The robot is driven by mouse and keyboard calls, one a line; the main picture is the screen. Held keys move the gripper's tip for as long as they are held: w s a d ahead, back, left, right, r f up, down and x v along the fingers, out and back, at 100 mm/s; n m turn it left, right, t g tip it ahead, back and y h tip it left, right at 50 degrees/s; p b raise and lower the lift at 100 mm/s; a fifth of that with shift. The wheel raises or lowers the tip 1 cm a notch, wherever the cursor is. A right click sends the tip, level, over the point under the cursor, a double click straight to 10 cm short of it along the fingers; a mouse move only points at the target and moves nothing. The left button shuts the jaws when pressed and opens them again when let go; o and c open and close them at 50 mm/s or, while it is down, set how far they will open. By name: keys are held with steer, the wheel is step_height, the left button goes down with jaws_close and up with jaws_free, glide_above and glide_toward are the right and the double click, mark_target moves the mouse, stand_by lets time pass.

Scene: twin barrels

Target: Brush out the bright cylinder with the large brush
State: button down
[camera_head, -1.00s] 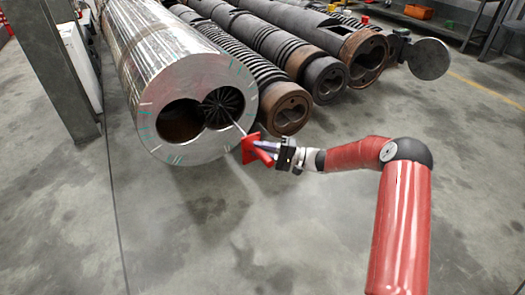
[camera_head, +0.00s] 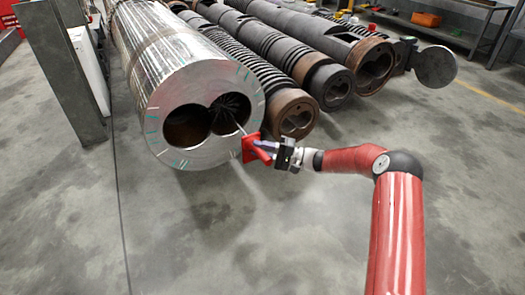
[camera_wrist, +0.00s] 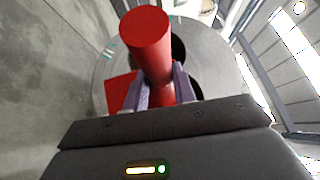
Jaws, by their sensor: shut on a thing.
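The bright cylinder (camera_head: 168,100) is a shiny steel barrel with two joined bores in its near end face. The large brush's dark round bristle head (camera_head: 229,112) is in the right-hand bore. Its thin rod comes out to a red plate and red handle (camera_head: 262,151) in front of the face. My gripper (camera_head: 268,148) is shut on the red handle. In the wrist view, the handle (camera_wrist: 150,50) stands between the two purple-grey fingers (camera_wrist: 160,90), with the barrel's end face behind. The handle and gripper hide much of the bores there.
Several dark, ribbed barrels with rusty ends (camera_head: 292,113) lie in a row to the right of the bright cylinder. A grey post (camera_head: 55,60) stands at the left. A workbench (camera_head: 440,30) is at the back right. The floor in front is clear.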

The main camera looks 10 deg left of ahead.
mark_target(268, 157)
steer(key=shift+w+a, duration=0.55)
steer(key=shift+w, duration=0.2)
steer(key=shift+w+a, duration=0.55)
steer(key=shift+w, duration=0.15)
steer(key=shift+s+d+p, duration=0.35)
steer(key=shift+s+d, duration=0.25)
steer(key=shift+s, duration=0.2)
steer(key=shift+s+d+p, duration=0.35)
steer(key=shift+s+d, duration=0.25)
steer(key=shift+s, duration=0.2)
steer(key=shift+s+d, duration=0.1)
steer(key=shift+s+d+p, duration=0.3)
steer(key=shift+s+d, duration=0.25)
steer(key=shift+s, duration=0.2)
steer(key=shift+s+d+p, duration=0.3)
steer(key=shift+s+d, duration=0.25)
steer(key=shift+s, duration=0.2)
steer(key=shift+d, duration=0.1)
steer(key=shift+s+d+p, duration=0.25)
steer(key=shift+s+d, duration=0.3)
steer(key=shift+s, duration=0.2)
steer(key=shift+s+d+p, duration=0.25)
steer(key=shift+s+d, duration=0.25)
steer(key=shift+s, duration=0.25)
